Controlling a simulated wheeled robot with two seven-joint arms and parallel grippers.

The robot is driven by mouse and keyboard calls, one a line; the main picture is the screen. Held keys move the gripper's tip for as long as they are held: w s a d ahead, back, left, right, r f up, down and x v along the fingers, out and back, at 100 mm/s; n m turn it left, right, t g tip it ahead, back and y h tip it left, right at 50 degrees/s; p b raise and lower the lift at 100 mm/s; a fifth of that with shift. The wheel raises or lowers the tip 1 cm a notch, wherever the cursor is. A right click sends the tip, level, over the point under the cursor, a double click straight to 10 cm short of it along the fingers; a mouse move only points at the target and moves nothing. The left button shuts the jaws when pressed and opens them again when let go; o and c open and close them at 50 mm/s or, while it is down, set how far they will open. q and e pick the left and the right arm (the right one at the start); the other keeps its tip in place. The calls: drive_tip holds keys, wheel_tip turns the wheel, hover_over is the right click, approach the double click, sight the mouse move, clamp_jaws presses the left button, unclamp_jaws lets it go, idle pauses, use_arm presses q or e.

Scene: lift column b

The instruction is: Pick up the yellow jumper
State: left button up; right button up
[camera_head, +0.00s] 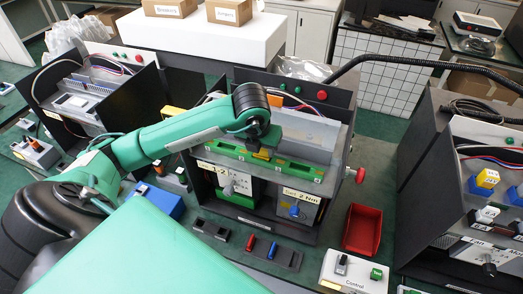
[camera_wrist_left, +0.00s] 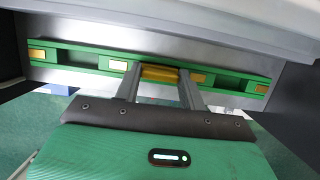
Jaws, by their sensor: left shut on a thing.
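The yellow jumper (camera_wrist_left: 158,73) is a small yellow block at the middle of the long green terminal strip (camera_wrist_left: 225,82) in the left wrist view. My left gripper (camera_wrist_left: 159,85) has one grey finger on each side of the jumper and is shut on it. In the head view my left gripper (camera_head: 262,146) points down at the green strip (camera_head: 295,174), and the yellow jumper (camera_head: 262,155) shows just under it. I cannot tell whether the jumper is seated in the strip or just clear of it. My right gripper is not in view.
The strip is inside a dark open-topped cabinet with side walls. A red bin (camera_head: 362,229), a white control box (camera_head: 352,272) and a dark tray (camera_head: 268,252) with red and blue pieces are in front. Similar cabinets stand left and right.

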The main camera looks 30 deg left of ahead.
sight(262, 149)
use_arm(q)
wheel_tip(262, 149, up, 8)
drive_tip(key=shift+w+f+b, duration=0.1)
drive_tip(key=shift+b, duration=1.05)
wheel_tip(262, 149, up, 12)
